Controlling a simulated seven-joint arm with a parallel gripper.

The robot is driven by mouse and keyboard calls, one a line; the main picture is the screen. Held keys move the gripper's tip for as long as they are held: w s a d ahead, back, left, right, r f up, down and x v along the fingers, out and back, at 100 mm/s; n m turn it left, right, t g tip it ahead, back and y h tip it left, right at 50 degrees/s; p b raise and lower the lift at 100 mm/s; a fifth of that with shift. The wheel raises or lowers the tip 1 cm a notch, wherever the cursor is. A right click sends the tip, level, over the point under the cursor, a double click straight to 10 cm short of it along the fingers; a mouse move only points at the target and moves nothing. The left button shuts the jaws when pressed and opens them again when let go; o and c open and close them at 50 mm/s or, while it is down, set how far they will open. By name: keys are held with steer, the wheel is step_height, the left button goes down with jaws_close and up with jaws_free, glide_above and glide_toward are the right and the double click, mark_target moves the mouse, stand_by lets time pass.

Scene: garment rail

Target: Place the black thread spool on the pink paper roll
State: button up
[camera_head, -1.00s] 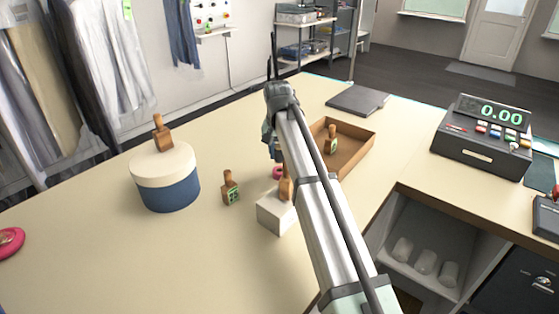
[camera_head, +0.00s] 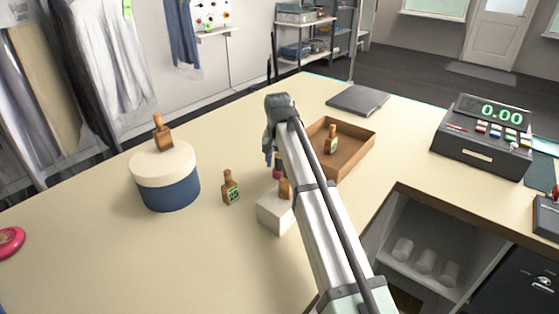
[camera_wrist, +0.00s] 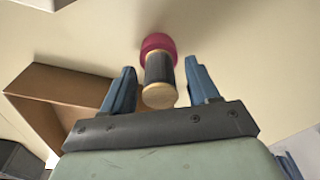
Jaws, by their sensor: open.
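The black thread spool (camera_wrist: 159,69) has pale wooden ends and stands between my gripper's two blue fingers in the wrist view. Its far end meets the pink paper roll (camera_wrist: 158,43), and it looks seated on it, roughly centred. My gripper (camera_wrist: 160,88) is open, with a visible gap between each finger and the spool. In the head view the pink roll (camera_head: 277,174) shows only partly beside my arm, and the fingers (camera_head: 268,152) are just above it. The spool is mostly hidden there.
A cardboard tray (camera_head: 362,148) holding a small bottle lies right of the roll. A white block (camera_head: 270,213) with a wooden piece stands in front. A labelled bottle (camera_head: 230,188) and a blue-and-white round box (camera_head: 168,190) are to the left. Open counter lies at front left.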

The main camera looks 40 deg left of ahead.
mark_target(279, 158)
steer(key=shift+r, duration=0.1)
step_height(279, 158, up, 12)
steer(key=s, duration=0.1)
steer(key=shift+s+d, duration=0.15)
steer(key=shift+d, duration=0.2)
stand_by(0.7)
